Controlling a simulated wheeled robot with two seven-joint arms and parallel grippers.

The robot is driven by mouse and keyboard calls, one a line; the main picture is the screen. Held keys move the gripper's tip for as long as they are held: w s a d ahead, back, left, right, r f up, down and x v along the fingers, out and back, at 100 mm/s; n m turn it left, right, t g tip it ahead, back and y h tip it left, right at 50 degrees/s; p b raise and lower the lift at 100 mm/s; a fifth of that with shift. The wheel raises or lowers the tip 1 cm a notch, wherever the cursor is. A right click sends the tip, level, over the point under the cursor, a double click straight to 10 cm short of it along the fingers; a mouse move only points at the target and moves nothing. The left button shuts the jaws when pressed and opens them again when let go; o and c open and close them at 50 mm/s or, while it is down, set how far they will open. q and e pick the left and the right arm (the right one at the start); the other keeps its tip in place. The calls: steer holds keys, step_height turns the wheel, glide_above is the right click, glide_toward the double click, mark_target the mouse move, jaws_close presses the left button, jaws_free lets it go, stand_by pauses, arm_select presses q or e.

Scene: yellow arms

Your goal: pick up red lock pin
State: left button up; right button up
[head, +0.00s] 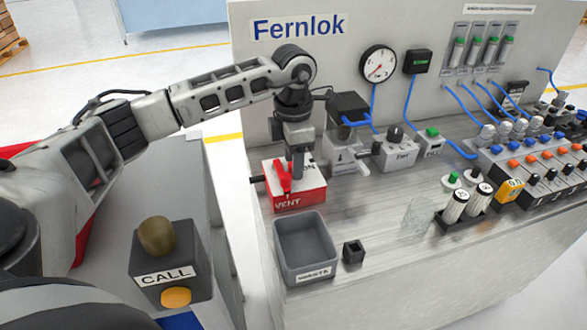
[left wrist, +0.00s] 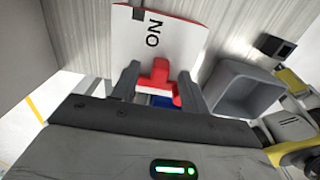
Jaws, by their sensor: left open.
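The red lock pin (head: 283,178) sits at the red and white box (head: 300,196) marked VENT and ON, on the bench's left end. In the left wrist view the red lock pin (left wrist: 156,76) shows as a T-shaped piece between my two fingers, in front of the white ON face (left wrist: 165,35). My left gripper (head: 296,168) is open and points down over the box, one finger on either side of the pin. I cannot tell whether the fingers touch it. My right gripper is not in view.
A grey bin (head: 305,278) and a small black block (head: 353,251) stand in front of the box. A grey valve block (head: 345,153) is close behind on the right. Blue hoses and the upright Fernlok panel (head: 330,60) rise behind.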

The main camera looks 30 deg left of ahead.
arm_select(q)
jaws_close()
steer(key=shift+r, duration=0.15)
steer(key=shift+r, duration=0.2)
step_height(320, 180, up, 2)
steer(key=shift+b, duration=0.55)
steer(key=s+r, duration=0.1)
steer(key=r, duration=0.1)
steer(key=s+r, duration=0.2)
steer(key=s+r+b, duration=0.1)
steer(key=s+r, duration=0.1)
steer(key=shift+d+r, duration=0.1)
steer(key=shift+d, duration=0.1)
steer(key=s+r, duration=0.4)
steer(key=s, duration=0.5)
steer(key=shift+d, duration=0.4)
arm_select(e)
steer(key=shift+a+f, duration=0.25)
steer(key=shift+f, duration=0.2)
